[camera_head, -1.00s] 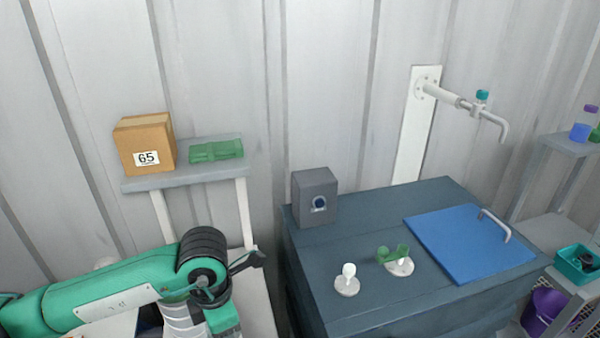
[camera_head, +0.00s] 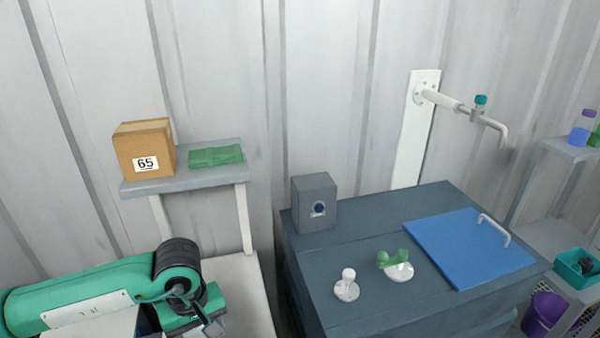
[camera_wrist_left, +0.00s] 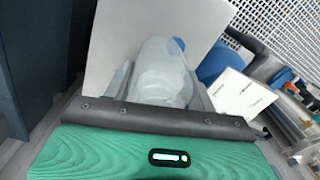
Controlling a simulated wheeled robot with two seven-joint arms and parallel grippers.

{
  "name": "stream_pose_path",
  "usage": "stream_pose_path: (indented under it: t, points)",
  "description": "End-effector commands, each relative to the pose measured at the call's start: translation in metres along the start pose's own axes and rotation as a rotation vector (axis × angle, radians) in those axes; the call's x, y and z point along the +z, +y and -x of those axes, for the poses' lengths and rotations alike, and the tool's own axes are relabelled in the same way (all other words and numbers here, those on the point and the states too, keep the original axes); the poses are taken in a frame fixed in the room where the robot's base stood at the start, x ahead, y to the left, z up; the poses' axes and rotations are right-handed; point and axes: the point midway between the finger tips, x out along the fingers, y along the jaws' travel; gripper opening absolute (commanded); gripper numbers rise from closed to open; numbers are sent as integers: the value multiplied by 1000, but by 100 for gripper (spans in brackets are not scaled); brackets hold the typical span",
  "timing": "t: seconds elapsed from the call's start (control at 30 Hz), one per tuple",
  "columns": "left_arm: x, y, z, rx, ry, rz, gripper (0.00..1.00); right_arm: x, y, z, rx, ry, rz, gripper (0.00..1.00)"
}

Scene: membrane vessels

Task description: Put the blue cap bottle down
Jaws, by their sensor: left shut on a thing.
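The blue cap bottle (camera_wrist_left: 163,78) is a clear, pale bottle with a small blue cap (camera_wrist_left: 178,44), in the left wrist view. My left gripper (camera_wrist_left: 160,88) is shut on it, with a finger on each side of its body. A white panel lies behind the bottle; I cannot tell whether the bottle touches it. In the head view my left wrist is low at the left, over the pale surface (camera_head: 243,290) below the shelf, and the bottle cannot be made out there. My right gripper is not in view.
A shelf (camera_head: 160,187) holds a cardboard box (camera_head: 143,148) marked 65 and a green folded cloth (camera_head: 215,155).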

Motion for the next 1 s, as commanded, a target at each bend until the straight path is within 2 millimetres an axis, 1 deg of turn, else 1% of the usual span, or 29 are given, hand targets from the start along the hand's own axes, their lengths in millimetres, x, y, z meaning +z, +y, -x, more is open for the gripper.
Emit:
stream_pose_path:
  t: [0.1,0.2,0.4,0.6,1.0]
  points:
    - [-5,-5,-2,0,1,-172,34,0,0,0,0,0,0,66]
    - [-8,-8,-4,2,1,-307,34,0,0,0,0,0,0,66]
    - [-12,-13,-7,2,1,-495,34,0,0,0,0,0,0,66]
    - [-13,-15,-8,4,0,-561,34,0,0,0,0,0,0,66]
    - [-14,-14,-8,4,1,-563,34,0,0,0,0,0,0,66]
